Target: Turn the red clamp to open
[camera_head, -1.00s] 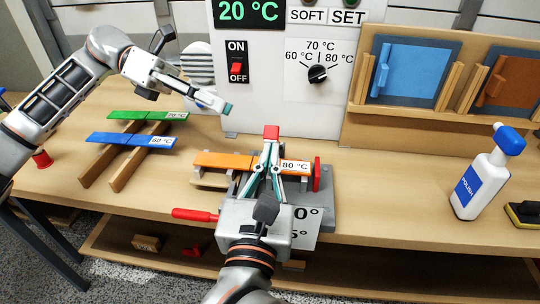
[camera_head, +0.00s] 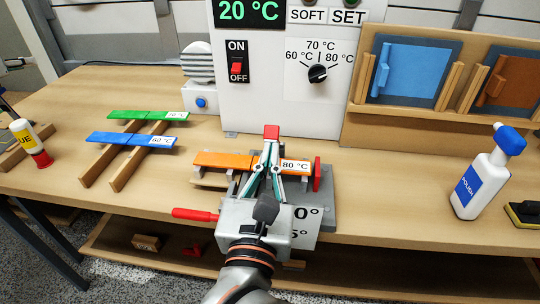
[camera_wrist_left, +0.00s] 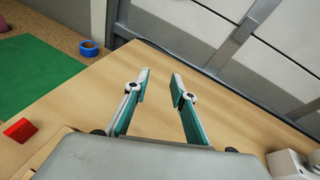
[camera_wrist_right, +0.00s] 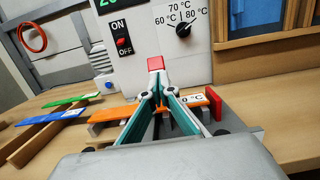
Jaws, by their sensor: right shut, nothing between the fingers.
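A fixture on a grey base (camera_head: 325,215) holds an orange strip (camera_head: 222,161) labelled 80 °C. It has a red block (camera_head: 271,132) at the back, a red upright plate (camera_head: 317,174) at right and a red-handled lever (camera_head: 195,215) at front left. I cannot tell which red part is the clamp. My right gripper (camera_head: 269,145) is shut and empty over the fixture, its tips just in front of the red block, which also shows in the right wrist view (camera_wrist_right: 155,63). Contact is unclear. My left gripper (camera_wrist_left: 160,85) is open and empty, far left.
Green (camera_head: 125,115) and blue (camera_head: 110,138) strips lie across wooden rails at left. The heater panel (camera_head: 300,100) rises behind the fixture. A polish bottle (camera_head: 483,180) stands at right; the table between is clear.

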